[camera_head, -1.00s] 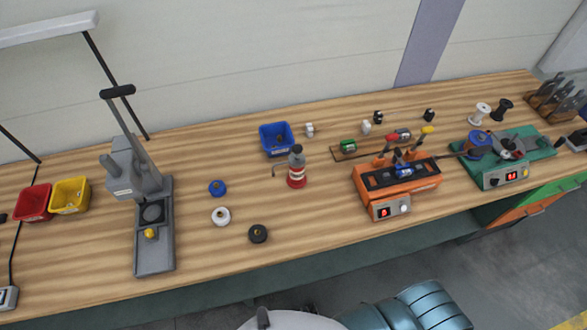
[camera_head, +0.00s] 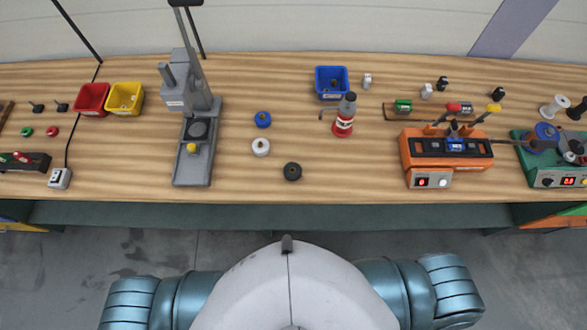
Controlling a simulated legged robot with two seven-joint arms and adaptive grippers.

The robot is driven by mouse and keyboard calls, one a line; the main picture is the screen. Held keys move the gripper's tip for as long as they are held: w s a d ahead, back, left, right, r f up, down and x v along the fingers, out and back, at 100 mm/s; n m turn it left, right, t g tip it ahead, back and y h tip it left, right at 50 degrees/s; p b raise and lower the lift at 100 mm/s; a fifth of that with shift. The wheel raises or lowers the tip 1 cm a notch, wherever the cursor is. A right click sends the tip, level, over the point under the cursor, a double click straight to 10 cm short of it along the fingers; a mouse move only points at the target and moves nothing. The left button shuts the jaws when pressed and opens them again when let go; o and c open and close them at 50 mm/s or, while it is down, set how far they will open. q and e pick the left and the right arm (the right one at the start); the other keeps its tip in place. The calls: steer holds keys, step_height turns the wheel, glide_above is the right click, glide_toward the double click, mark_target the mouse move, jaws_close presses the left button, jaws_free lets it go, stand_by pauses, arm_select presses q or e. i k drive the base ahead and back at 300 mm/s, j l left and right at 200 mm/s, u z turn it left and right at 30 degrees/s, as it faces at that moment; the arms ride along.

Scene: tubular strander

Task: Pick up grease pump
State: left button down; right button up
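The likely grease pump (camera_head: 344,117) is a small red bottle with a white band, a grey top and a thin spout pointing left. It stands upright on the wooden workbench (camera_head: 250,185), just in front of a blue bin (camera_head: 332,84). Nothing is touching it. Neither of my grippers is in view. Only my own body and teal shoulder parts show at the bottom, away from the bench.
A grey lever press (camera_head: 194,140) stands left of the bottle. Blue, white and black spools (camera_head: 292,171) lie between them. An orange machine (camera_head: 446,150) stands to the right. Red (camera_head: 92,98) and yellow (camera_head: 125,97) bins sit at left. The bench front near the bottle is clear.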

mark_target(342, 127)
steer(key=k+l+z, duration=0.1)
steer(key=l, duration=0.6)
steer(key=k+l, duration=0.1)
steer(key=l, duration=0.6)
steer(key=z, duration=0.05)
